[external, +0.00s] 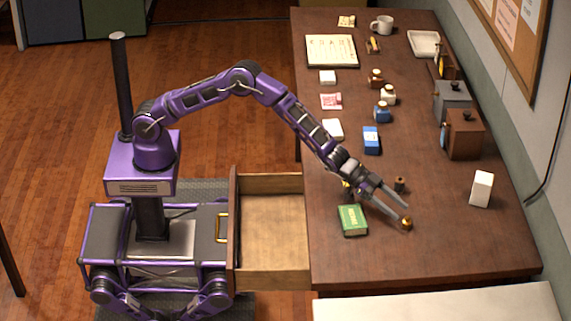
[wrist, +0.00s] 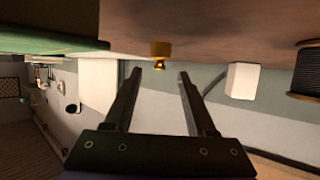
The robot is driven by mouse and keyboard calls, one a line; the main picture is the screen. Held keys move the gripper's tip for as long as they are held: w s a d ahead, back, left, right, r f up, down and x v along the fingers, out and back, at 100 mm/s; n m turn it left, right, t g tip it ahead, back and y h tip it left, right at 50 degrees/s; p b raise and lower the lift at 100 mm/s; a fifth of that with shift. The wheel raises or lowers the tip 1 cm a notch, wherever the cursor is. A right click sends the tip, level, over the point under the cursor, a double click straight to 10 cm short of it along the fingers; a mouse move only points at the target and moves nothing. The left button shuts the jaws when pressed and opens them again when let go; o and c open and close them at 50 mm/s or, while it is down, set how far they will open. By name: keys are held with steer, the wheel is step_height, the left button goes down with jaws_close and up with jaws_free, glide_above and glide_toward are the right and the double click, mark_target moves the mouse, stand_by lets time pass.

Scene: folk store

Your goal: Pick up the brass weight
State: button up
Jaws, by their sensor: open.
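The brass weight (external: 406,222) is a small, golden knobbed piece on the table near its front right part. It also shows in the wrist view (wrist: 160,50), where the scene looks upside down and the weight lies just past the fingertips, centred between them. My gripper (external: 402,217) is open, with its two long dark fingers reaching down to the right, close to the weight. In the wrist view the gap between the fingers (wrist: 160,74) is empty. I cannot tell whether a fingertip touches the weight.
A green box (external: 352,221) lies left of my gripper, and a dark spool (external: 400,184) stands behind it. A white box (external: 481,189) stands to the right. An open drawer (external: 272,281) juts out at the left. The table (external: 450,255) is clear right of the weight.

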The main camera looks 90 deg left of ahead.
mark_target(407, 222)
steer(key=shift+x, duration=1.25)
jaws_close()
